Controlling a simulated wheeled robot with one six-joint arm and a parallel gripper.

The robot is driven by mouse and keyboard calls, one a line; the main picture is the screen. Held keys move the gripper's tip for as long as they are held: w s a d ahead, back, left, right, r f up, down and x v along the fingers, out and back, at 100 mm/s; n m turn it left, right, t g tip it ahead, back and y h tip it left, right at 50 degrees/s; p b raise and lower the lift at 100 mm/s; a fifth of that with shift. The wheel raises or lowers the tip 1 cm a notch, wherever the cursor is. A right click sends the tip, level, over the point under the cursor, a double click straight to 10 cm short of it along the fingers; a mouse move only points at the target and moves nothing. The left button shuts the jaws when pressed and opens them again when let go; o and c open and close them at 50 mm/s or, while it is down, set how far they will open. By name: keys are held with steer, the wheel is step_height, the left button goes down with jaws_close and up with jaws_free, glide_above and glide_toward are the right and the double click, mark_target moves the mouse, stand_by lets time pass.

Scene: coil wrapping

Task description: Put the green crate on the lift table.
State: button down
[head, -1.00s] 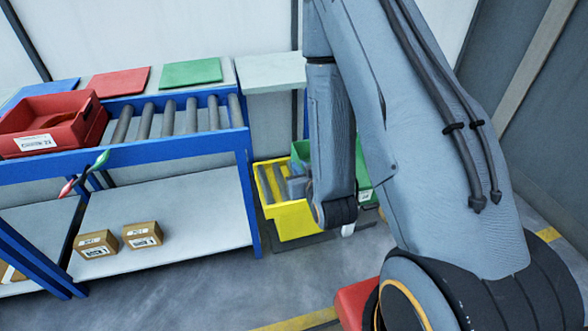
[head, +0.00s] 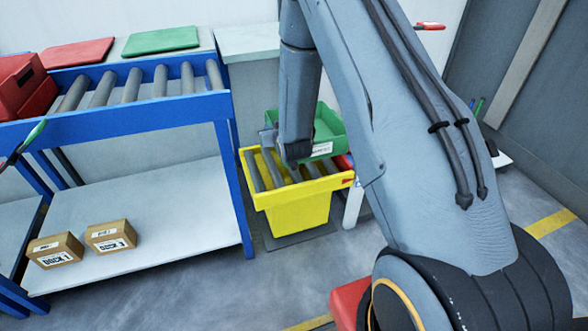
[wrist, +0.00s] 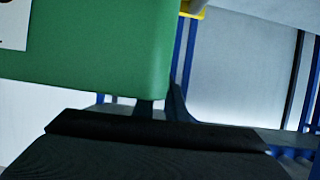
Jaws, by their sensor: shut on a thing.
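The green crate (head: 328,132) is open-topped, with a white label on its front. In the head view it shows just behind and above the back of a yellow stand with grey rollers on top (head: 300,208), which I take for the lift table. A gap between crate and rollers cannot be judged. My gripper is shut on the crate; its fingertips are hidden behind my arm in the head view. In the wrist view the crate's green wall (wrist: 100,50) fills the upper left, above my dark gripper (wrist: 155,130).
A blue roller rack (head: 130,118) stands at left, with a red crate (head: 25,85) on it and two cardboard boxes (head: 82,245) on its lower shelf. Red and green panels (head: 160,40) lie behind. A white post (head: 353,205) stands right of the yellow stand.

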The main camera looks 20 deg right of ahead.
steer(key=x, duration=0.2)
steer(key=b+x, duration=0.1)
steer(key=x, duration=0.1)
steer(key=shift+s+d+f+b, duration=0.1)
steer(key=shift+d+b, duration=0.1)
steer(key=shift+b, duration=0.1)
step_height(320, 180, down, 10)
steer(key=shift+r+b, duration=0.15)
steer(key=shift+b, duration=0.8)
steer(key=c, duration=1.8)
jaws_free()
steer(key=shift+f, duration=0.2)
